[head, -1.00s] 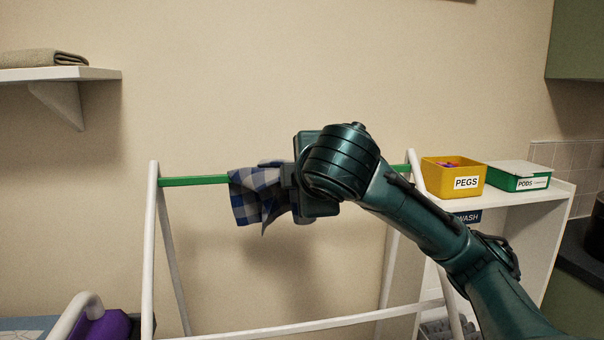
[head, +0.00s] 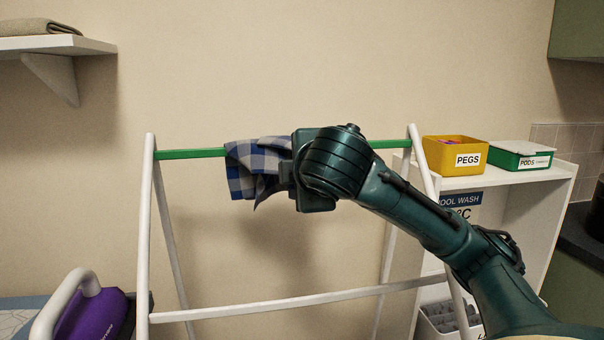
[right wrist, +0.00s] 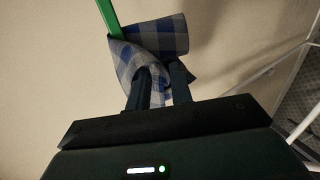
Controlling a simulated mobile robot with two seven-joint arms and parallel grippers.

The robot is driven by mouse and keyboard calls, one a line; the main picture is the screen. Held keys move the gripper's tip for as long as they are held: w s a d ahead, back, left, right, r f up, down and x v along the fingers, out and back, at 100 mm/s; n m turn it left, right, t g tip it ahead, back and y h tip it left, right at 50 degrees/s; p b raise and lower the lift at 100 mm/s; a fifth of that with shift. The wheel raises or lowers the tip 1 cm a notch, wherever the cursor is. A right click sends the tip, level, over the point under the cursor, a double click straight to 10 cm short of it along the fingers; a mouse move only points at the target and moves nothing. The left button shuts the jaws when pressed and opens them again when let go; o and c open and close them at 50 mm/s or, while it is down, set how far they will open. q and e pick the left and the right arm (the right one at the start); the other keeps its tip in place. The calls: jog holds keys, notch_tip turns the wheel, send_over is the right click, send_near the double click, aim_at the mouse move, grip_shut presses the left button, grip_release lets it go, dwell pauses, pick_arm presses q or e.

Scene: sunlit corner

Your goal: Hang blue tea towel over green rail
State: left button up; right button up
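The blue checked tea towel (head: 245,172) lies across the green rail (head: 190,154), bunched, with a part hanging below it. In the right wrist view the towel (right wrist: 160,38) is folded around the end of the visible rail (right wrist: 107,16). My right gripper (head: 287,180) is at the towel's right side, slightly below the rail. In the right wrist view its fingers (right wrist: 160,80) are close together with a narrow gap, their tips against the cloth. My left gripper is not in view.
The rail tops a white rack frame (head: 147,230). A yellow pegs box (head: 440,152) and green pods box (head: 510,158) stand on a white shelf unit (head: 540,185) at right. A purple iron-like object (head: 92,315) is at lower left.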

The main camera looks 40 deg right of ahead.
jog(key=shift+o, duration=0.9)
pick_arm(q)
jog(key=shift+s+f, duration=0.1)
pick_arm(e)
jog(key=o, duration=0.5)
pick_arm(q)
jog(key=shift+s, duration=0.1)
